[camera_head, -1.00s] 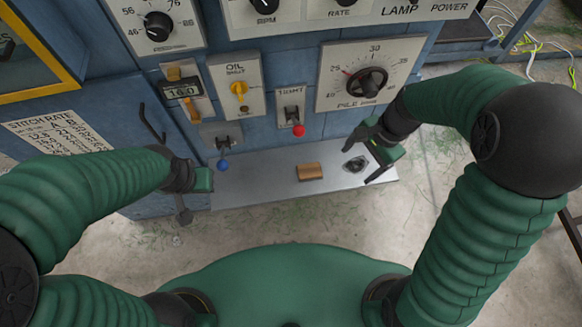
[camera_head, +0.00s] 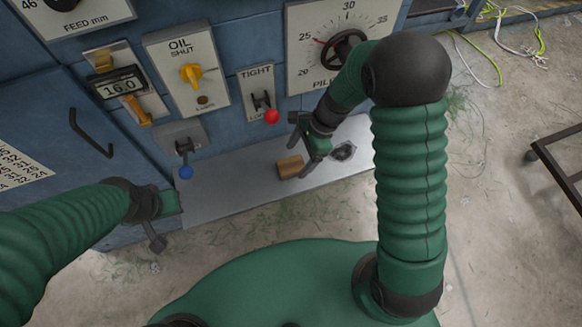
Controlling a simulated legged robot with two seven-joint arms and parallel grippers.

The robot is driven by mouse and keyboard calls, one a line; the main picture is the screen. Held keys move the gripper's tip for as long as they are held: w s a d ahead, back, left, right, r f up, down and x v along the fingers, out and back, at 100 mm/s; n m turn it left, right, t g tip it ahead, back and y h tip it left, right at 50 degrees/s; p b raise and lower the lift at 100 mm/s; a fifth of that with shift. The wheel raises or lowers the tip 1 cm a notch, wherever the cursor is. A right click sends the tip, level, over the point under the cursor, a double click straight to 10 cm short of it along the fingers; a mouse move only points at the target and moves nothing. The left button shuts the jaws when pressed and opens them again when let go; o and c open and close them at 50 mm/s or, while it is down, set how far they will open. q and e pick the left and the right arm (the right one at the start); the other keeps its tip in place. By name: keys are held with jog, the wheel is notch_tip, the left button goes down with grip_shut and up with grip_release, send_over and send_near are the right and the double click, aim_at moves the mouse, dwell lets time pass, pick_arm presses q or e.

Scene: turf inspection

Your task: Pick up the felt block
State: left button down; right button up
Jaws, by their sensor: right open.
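The felt block (camera_head: 289,167), a small brown block, lies on the grey metal shelf (camera_head: 225,196) at the foot of the blue machine. My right gripper (camera_head: 298,159) is open at the block's right side, its two dark fingers pointing down and left toward it. One fingertip is behind the block's right end and the other in front. I cannot tell whether they touch it; the block is not gripped. My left gripper (camera_head: 168,208) is at the shelf's left end, well apart from the block; its jaw opening cannot be made out.
A blue-knobbed lever (camera_head: 185,171) and a red-knobbed switch (camera_head: 271,115) stick out above the shelf. A dark round fitting (camera_head: 343,151) sits on the shelf right of the block. A door handle (camera_head: 90,132) is at left. A dark metal frame (camera_head: 560,165) stands at right.

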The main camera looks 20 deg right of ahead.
aim_at(292, 165)
jog(key=x, duration=0.1)
jog(key=b+x, duration=0.1)
jog(key=x, duration=0.1)
jog(key=b+x, duration=0.1)
jog(key=shift+w+d+f, duration=0.15)
jog(key=shift+w+f, duration=0.2)
jog(key=shift+f, duration=0.1)
jog(key=shift+s+r, duration=0.1)
jog(key=c, duration=1.4)
jog(key=shift+c, duration=0.2)
jog(key=shift+r, duration=0.1)
